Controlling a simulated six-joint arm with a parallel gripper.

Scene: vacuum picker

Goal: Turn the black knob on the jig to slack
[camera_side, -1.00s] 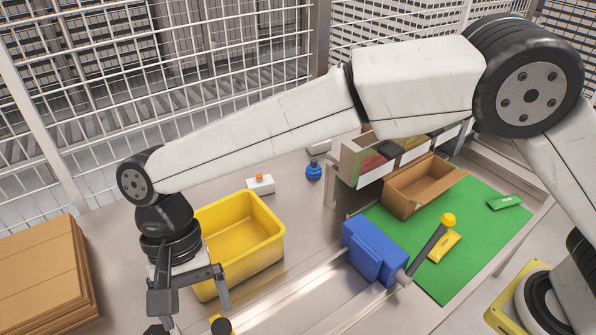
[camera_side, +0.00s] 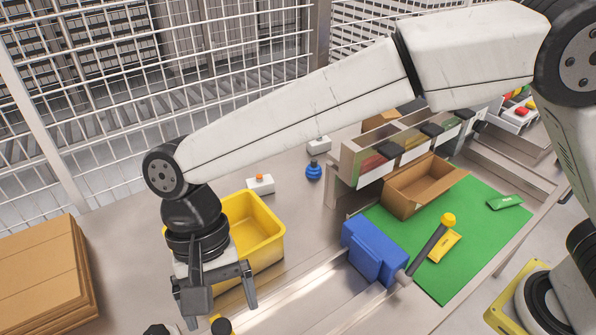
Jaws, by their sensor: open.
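My gripper (camera_side: 222,313) points down at the lower left, its two fingers apart with nothing seen between them. A small black-and-yellow piece (camera_side: 221,326) shows at the bottom edge, just below the gap between the fingers in the picture. A dark rounded piece (camera_side: 157,329) shows at the bottom edge, left of the gripper. Both are cut off by the frame, so I cannot tell which is the black knob, and the jig is not clearly visible. I cannot tell how high the fingers are above them.
A yellow bin (camera_side: 270,255) stands right behind my gripper. A blue block (camera_side: 370,252) with a yellow-tipped lever (camera_side: 433,240) sits right of it, beside a green mat (camera_side: 480,230). An open carton (camera_side: 405,205) is on the mat. Flat cardboard (camera_side: 45,265) lies at left.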

